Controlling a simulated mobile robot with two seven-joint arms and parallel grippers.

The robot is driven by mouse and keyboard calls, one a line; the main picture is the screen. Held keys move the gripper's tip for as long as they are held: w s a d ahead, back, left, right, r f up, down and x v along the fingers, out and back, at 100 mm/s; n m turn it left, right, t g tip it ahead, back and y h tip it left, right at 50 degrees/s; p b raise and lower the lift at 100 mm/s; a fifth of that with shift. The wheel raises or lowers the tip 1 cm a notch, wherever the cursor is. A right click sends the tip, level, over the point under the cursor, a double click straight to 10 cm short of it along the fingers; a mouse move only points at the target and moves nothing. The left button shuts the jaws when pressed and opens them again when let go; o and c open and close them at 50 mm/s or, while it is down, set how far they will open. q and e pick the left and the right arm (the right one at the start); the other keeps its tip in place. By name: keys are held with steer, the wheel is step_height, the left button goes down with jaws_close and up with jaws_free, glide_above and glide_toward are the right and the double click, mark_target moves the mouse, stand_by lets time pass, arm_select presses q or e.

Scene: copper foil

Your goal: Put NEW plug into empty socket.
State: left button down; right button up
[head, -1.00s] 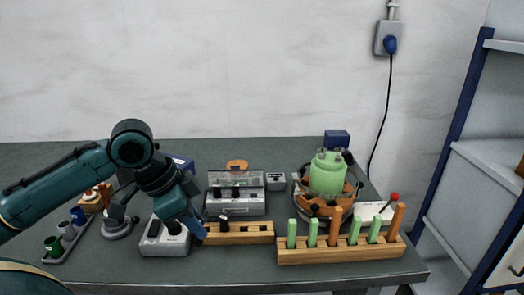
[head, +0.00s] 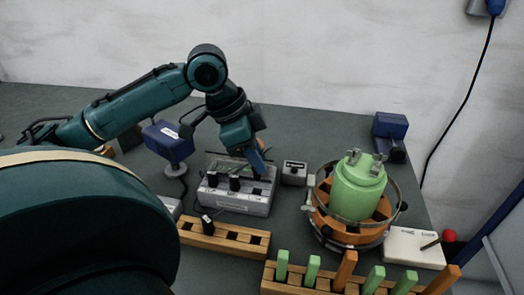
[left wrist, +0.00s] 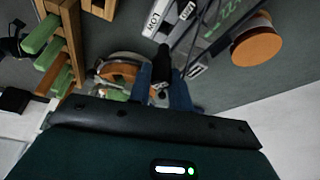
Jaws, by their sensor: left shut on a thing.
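The grey socket unit (head: 238,203) stands mid-table in the head view, with two black plugs (head: 212,180) upright in its left and middle places. My left gripper (head: 258,165) is over the unit's right end, fingers pointing down. In the left wrist view my left gripper (left wrist: 166,88) is shut on a black plug (left wrist: 162,64), beside the unit's white labels. The lettering on the held plug is too small to read. The fingers hide the spot below them, so I cannot tell whether the plug touches the socket. My right gripper is not in view.
A wooden holder (head: 252,243) with one black plug (head: 208,225) lies in front. A small grey box (head: 294,173) and a green vessel in an orange stand (head: 358,186) stand to the right. A rack (head: 322,290) of green and orange pegs is at the front.

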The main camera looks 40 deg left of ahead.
arm_select(q)
step_height(320, 180, down, 2)
steer(key=shift+f+b, duration=0.25)
steer(key=shift+b, duration=0.8)
steer(key=shift+r, duration=0.15)
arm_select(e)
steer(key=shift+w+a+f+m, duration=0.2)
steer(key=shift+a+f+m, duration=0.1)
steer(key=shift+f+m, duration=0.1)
arm_select(q)
steer(key=shift+f, duration=0.4)
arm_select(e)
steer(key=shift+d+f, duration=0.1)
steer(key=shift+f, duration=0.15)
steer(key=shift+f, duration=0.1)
arm_select(q)
steer(key=shift+f, duration=0.1)
